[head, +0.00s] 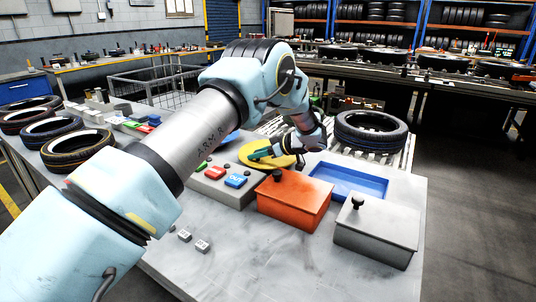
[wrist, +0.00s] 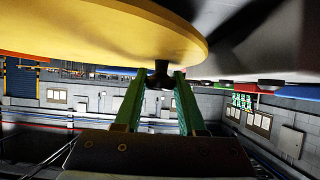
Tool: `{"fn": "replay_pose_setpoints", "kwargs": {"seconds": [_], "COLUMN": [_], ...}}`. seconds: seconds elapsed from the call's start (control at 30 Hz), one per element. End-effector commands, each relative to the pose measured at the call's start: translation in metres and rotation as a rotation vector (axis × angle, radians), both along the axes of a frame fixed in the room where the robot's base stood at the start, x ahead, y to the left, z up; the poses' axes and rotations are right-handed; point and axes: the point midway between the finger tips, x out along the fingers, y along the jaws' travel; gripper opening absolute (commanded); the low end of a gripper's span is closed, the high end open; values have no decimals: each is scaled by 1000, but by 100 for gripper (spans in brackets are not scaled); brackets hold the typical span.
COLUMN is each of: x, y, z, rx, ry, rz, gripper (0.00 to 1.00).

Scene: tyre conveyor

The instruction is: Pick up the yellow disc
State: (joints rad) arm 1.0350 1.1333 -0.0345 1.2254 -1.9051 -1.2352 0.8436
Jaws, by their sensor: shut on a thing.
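The yellow disc (head: 262,155) is beyond the button box, partly hidden behind my wrist in the head view. In the wrist view the yellow disc (wrist: 120,32) fills the upper left, with a dark knob (wrist: 161,70) under its edge. My gripper (head: 262,154) reaches the disc from the right. In the wrist view the green fingers of my gripper (wrist: 160,84) are shut on the dark knob of the disc. I cannot tell from these views whether the disc touches a surface below it.
A button box (head: 222,188), an orange lidded box (head: 293,199), a grey lidded box (head: 377,232) and a blue tray (head: 350,181) stand on the grey table. A tyre (head: 370,130) lies on the rollers behind. Several tyres (head: 75,148) lie at the left. The table's front is mostly clear.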

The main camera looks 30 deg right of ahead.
Motion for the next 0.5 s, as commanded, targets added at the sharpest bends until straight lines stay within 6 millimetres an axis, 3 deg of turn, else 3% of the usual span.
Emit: {"fn": "replay_pose_setpoints", "kwargs": {"seconds": [0.2,0.5], "x": [0,0], "y": [0,0], "z": [0,1], "rx": [0,-1], "ry": [0,-1], "rz": [0,0], "gripper": [0,0]}}
